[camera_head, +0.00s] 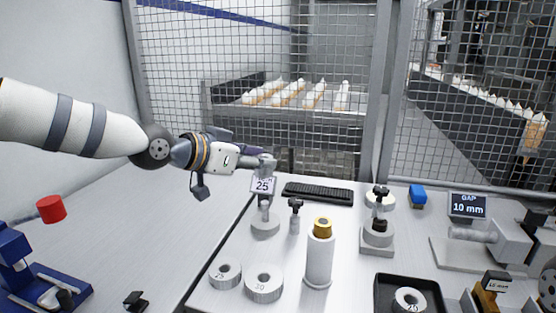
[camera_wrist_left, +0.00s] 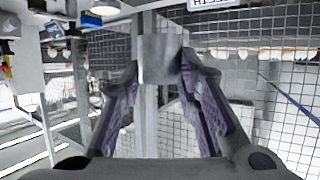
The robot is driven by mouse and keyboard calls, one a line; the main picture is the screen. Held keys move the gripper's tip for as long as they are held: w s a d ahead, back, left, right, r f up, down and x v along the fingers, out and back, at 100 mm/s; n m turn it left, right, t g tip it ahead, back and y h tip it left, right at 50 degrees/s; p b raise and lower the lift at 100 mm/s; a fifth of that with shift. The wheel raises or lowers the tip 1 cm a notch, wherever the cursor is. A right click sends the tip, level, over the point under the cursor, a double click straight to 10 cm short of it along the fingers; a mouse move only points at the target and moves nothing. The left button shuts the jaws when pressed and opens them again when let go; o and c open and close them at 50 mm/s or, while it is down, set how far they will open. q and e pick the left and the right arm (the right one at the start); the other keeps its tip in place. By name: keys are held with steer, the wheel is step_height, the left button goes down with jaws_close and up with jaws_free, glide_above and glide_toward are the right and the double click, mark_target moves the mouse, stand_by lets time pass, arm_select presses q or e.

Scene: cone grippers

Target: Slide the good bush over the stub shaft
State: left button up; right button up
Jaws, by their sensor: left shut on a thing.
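My left gripper (camera_head: 262,165) is shut on a grey cylindrical piece. The piece shows between the purple-lined fingertips in the left wrist view (camera_wrist_left: 160,58). I cannot tell if it is the good bush; its bore is not visible. A horizontal grey shaft (camera_head: 470,234) sits in a fixture at the right; which part is the stub shaft is unclear. My right gripper is not in view.
Rings marked 25 (camera_head: 225,275) and 30 (camera_head: 264,288) lie at the table's front. A white cylinder with a brass top (camera_head: 319,262) stands beside them. A black tray (camera_head: 380,285) holds another ring marked 25. A black keyboard (camera_head: 318,193) lies at the back, before the mesh fence.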

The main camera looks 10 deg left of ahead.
arm_select(q)
steer(key=shift+s+d+r, duration=0.1)
steer(key=shift+s+r, duration=0.05)
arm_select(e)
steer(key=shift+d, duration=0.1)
arm_select(q)
glide_above(260, 223)
steer(key=shift+f, duration=3)
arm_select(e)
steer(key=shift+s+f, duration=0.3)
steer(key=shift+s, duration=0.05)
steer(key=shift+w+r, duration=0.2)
arm_select(q)
steer(key=shift+f, duration=0.1)
steer(key=shift+f, duration=0.35)
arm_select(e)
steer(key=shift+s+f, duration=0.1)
arm_select(q)
steer(key=shift+f+b, duration=0.65)
steer(key=shift+f, duration=1.95)
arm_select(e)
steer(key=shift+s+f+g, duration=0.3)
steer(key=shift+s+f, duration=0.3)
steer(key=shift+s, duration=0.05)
